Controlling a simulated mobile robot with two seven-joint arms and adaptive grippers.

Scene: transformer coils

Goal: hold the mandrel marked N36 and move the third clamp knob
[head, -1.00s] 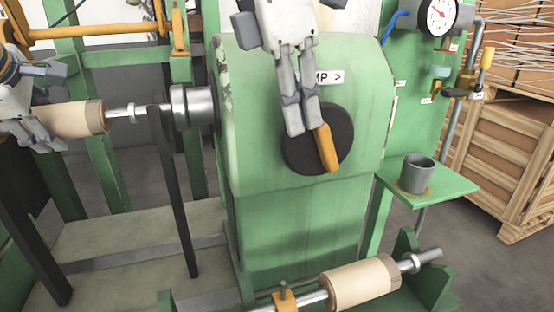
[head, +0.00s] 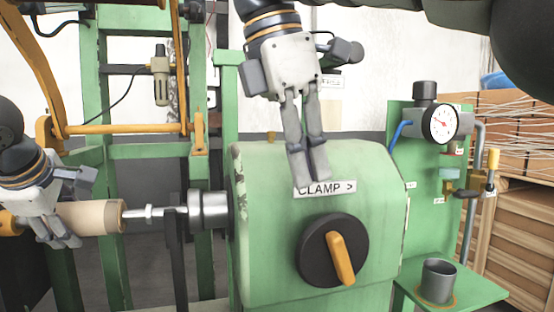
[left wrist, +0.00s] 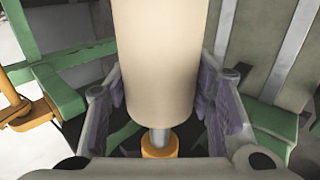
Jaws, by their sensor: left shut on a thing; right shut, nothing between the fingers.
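The mandrel (head: 98,216) is a tan sleeve on a steel shaft, lying level at the left beside the grey chuck (head: 208,210). My left gripper (head: 58,242) is shut on the sleeve; the left wrist view shows the sleeve (left wrist: 160,55) between its fingers. No N36 mark is readable. The clamp knob (head: 312,255) is a black disc with an orange handle (head: 341,260) tilted from upper left to lower right. My right gripper (head: 309,179) is shut and empty above the knob, apart from it, its tips overlapping the CLAMP sign (head: 335,189).
The green housing (head: 270,260) carries the knob. A pressure gauge (head: 440,124) and valve handle (head: 492,165) are at the right. A grey cup (head: 438,280) stands on a green shelf (head: 480,291). An orange bar (head: 120,129) crosses above the mandrel.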

